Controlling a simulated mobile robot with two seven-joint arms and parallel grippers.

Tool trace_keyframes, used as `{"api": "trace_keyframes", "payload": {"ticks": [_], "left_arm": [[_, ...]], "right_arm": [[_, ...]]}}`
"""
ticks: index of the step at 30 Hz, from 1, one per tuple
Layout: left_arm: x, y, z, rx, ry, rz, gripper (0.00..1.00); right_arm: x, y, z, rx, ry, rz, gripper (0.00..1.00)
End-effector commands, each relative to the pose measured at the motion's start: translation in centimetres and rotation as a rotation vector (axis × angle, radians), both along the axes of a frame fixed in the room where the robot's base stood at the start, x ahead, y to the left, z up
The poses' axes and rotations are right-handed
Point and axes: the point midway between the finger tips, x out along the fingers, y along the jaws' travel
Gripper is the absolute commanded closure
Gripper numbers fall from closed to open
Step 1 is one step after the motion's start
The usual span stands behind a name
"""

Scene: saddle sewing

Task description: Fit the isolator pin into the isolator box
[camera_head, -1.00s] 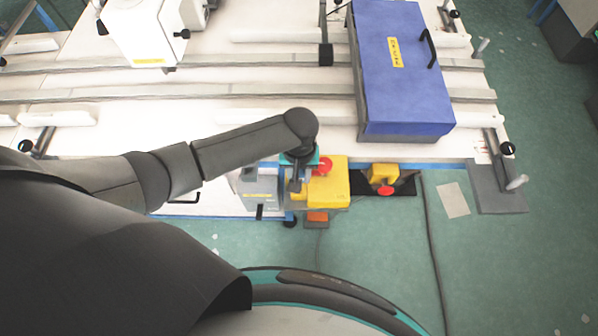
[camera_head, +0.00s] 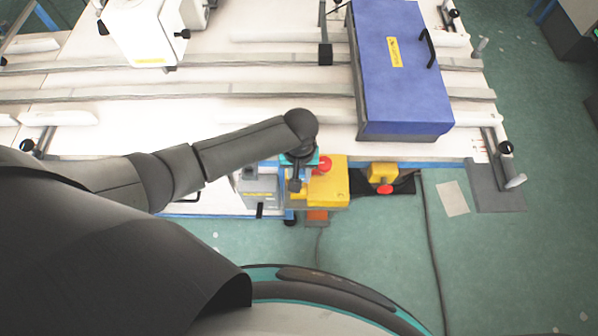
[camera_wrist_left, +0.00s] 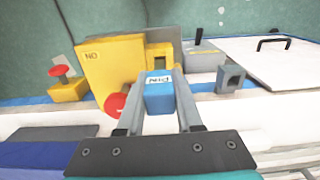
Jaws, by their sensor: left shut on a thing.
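The isolator pin, a small blue block with a white label (camera_wrist_left: 159,98), is clamped between the fingers of my left gripper (camera_wrist_left: 158,80) in the left wrist view. In the head view my left gripper (camera_head: 295,184) points down over the left part of the yellow isolator box (camera_head: 332,188), and the pin cannot be made out there. In the left wrist view the box (camera_wrist_left: 112,62) has a red knob and a smaller yellow part with a dark opening, just beyond the pin. A gap between pin and opening cannot be judged. My right gripper is not in view.
A grey box (camera_head: 260,190) stands just left of the isolator box. A small yellow box with a red button (camera_head: 382,174) is to its right. A large blue case (camera_head: 405,90) lies behind on the white table. Green floor is clear in front.

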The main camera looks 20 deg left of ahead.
Motion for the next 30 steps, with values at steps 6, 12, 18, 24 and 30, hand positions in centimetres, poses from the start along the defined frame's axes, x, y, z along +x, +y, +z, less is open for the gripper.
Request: {"api": "trace_keyframes", "payload": {"ticks": [6, 12, 18, 24, 30], "left_arm": [[0.03, 0.01, -0.02, 0.0, -0.001, 0.0, 1.0], [0.04, 0.02, 0.01, 0.0, -0.001, 0.001, 1.0], [0.04, 0.07, 0.08, 0.001, -0.001, 0.002, 1.0], [0.09, 0.07, 0.0, 0.001, -0.002, 0.0, 1.0], [0.07, 0.06, -0.02, 0.0, -0.001, 0.0, 1.0]], "right_arm": [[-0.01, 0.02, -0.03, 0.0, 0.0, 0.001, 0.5], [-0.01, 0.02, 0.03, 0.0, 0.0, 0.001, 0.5], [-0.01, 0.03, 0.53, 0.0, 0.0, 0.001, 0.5], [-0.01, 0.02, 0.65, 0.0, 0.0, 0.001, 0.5], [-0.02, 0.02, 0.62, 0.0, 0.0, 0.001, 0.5]]}}
